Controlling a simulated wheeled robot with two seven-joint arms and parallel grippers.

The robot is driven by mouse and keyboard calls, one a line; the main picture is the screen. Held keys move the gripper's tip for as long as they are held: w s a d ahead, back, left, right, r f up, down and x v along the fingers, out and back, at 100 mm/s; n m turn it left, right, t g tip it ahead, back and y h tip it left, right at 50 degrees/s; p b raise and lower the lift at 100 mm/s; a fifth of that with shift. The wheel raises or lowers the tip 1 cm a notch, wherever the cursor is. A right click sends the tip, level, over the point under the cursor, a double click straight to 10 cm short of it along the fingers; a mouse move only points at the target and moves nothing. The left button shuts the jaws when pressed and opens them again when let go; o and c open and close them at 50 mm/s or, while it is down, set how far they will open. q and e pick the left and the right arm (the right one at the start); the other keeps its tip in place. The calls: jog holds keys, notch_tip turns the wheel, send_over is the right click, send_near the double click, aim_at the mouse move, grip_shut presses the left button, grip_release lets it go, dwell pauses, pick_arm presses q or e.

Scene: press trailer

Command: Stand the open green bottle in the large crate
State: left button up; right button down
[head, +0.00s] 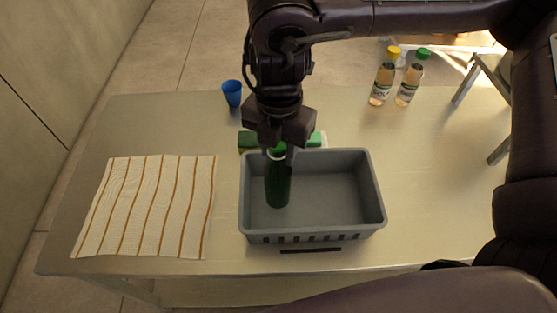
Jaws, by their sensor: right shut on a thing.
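A dark green bottle (278,186) is upright inside the left part of the large grey crate (376,200). My right gripper (278,153) points down from above and is shut on the bottle's neck. The bottle's top is partly hidden by the fingers, so I cannot see its mouth. I cannot tell whether the bottle's base touches the crate floor. The rest of the crate looks empty. My left gripper is not in view.
A striped cloth (147,206) lies left of the crate. A blue cup (232,93) and a green packet or sponge (247,140) are behind it. Two bottles, one yellow-capped (383,82) and one green-capped (408,83), stand at the back right. The table right of the crate is clear.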

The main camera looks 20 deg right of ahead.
aim_at(278, 176)
jog(key=shift+s+f, duration=0.1)
jog(key=shift+f, duration=0.55)
notch_tip(278, 176, down, 2)
jog(key=shift+f, duration=0.5)
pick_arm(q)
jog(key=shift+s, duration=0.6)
